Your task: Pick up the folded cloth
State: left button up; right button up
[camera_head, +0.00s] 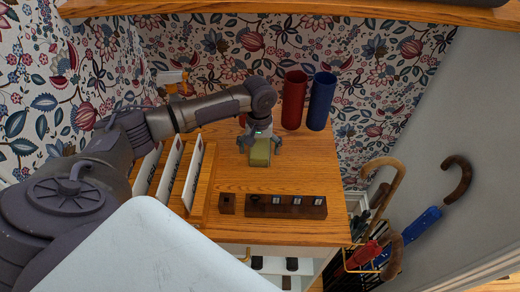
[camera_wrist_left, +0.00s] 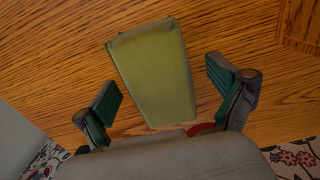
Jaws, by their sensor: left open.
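The folded cloth (camera_head: 260,153) is an olive-green block on the wooden table top (camera_head: 300,172), in the middle of the head view. It also shows in the left wrist view (camera_wrist_left: 155,70), lying on the wood grain. My left gripper (camera_head: 260,147) is over its back part, pointing down. In the left wrist view the open fingers (camera_wrist_left: 168,95) stand one on each side of the cloth, with gaps between them and it. My right gripper is in neither view.
A red cylinder (camera_head: 294,100) and a blue cylinder (camera_head: 321,101) stand behind the cloth to the right. Upright white panels (camera_head: 194,172) stand to the left. A dark slotted block (camera_head: 286,207) lies in front. Canes and umbrellas (camera_head: 383,215) stand at the table's right.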

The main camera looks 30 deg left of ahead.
aim_at(261, 147)
pick_arm(q)
jog(key=shift+w, duration=0.25)
jog(key=shift+c, duration=1.9)
jog(key=shift+s+a, duration=0.1)
jog(key=c, duration=1)
jog(key=shift+r, duration=0.1)
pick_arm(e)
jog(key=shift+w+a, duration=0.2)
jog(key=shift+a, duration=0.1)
pick_arm(q)
jog(key=shift+r, duration=0.1)
jog(key=shift+r, duration=0.25)
jog(key=r, duration=0.3)
jog(key=shift+d+r+b, duration=0.25)
jog(key=shift+r+b, duration=0.05)
jog(key=shift+b, duration=0.1)
jog(key=shift+w+d+r+b, duration=0.25)
jog(key=shift+w+d+r, duration=0.7)
jog(key=shift+d, duration=0.75)
jog(key=shift+w+d+r+b, duration=0.25)
jog(key=shift+w+d+r, duration=0.35)
jog(key=shift+d+r, duration=0.95)
jog(key=shift+w+d+r+b, duration=0.25)
jog(key=shift+w+d+r, duration=0.55)
jog(key=shift+d, duration=1.1)
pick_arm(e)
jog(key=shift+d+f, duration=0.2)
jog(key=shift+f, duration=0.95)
